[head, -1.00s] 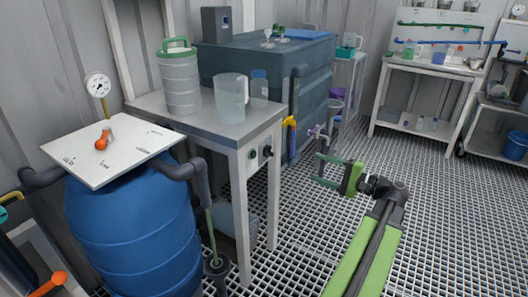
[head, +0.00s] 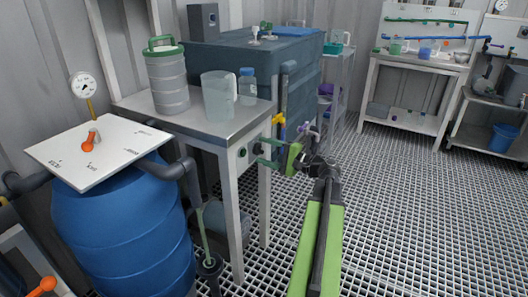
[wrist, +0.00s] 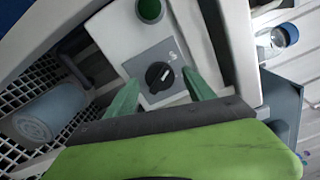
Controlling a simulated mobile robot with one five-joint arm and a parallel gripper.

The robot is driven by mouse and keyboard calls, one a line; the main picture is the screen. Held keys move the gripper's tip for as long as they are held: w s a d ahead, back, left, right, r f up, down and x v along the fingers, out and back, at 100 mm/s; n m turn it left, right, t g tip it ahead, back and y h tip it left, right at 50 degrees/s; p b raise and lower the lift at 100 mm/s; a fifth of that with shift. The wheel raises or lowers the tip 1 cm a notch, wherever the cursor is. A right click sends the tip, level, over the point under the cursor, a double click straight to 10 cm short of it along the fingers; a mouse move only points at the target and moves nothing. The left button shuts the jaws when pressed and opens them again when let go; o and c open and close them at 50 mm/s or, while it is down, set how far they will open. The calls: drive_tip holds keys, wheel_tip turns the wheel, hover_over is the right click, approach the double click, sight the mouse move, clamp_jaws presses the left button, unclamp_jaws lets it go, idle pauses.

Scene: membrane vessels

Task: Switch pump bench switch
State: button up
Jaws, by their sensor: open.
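The pump bench switch (wrist: 159,76) is a black rotary knob with a white mark on a grey plate, on the bench's front side panel. In the wrist view it lies between and just beyond the tips of my gripper (wrist: 160,84). The two green fingers are apart, one on each side of the knob, with nothing between them. I cannot tell whether they touch the plate. In the head view my gripper (head: 262,152) is at the front edge of the pump bench (head: 225,128), and its fingers partly cover the switch there.
A green round button (wrist: 150,10) sits above the knob on the same panel. A blue barrel (head: 120,225) with a white board (head: 97,155) stands at left. A jug (head: 218,95) and a green-lidded canister (head: 167,80) stand on the bench. Grating floor at right is clear.

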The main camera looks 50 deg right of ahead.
drive_tip(key=shift+w, duration=0.1)
clamp_jaws()
idle(0.4)
drive_tip(key=shift+m, duration=0.3)
drive_tip(key=m, duration=1.1)
drive_tip(key=shift+m, duration=0.3)
idle(0.4)
unclamp_jaws()
